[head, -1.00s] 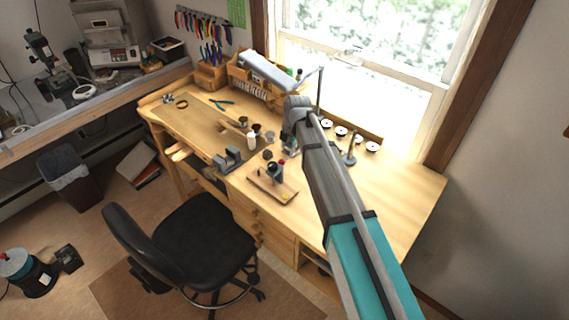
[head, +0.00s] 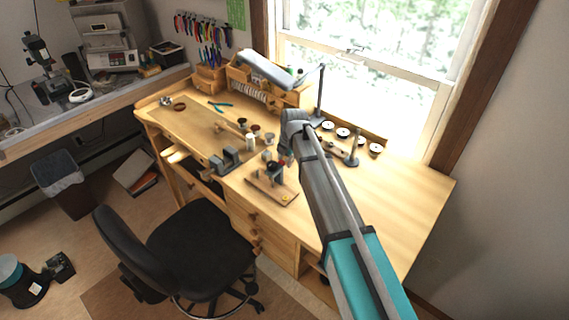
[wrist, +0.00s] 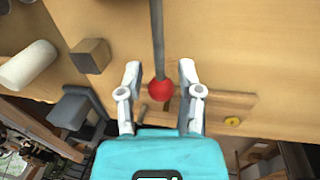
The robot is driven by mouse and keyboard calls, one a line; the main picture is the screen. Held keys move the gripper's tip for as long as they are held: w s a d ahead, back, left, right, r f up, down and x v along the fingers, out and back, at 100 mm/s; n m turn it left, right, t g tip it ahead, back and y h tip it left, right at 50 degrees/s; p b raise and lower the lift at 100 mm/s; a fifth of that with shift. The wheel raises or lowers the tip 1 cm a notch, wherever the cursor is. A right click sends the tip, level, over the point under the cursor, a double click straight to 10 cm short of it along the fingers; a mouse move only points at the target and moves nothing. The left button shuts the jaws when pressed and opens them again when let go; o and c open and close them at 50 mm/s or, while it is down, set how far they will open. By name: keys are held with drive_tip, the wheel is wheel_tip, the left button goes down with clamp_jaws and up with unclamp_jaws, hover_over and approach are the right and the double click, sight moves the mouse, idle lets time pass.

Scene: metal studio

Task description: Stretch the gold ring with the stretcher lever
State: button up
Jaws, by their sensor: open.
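My gripper (wrist: 160,68) is open in the wrist view, one finger on each side of the lever's red ball knob (wrist: 161,90). The fingers show gaps to the knob; I cannot tell whether it is at their exact depth. The grey lever rod (wrist: 157,35) runs from the knob to the top of the picture.
A grey block (wrist: 91,56) and a pale cylinder (wrist: 28,65) stand left of my gripper. On the workbench (head: 395,205), several spools stand at the back right. The right front is clear. A black chair (head: 200,255) stands before the bench.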

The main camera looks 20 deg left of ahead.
drive_tip(key=shift+f, duration=0.15)
clamp_jaws()
idle(0.4)
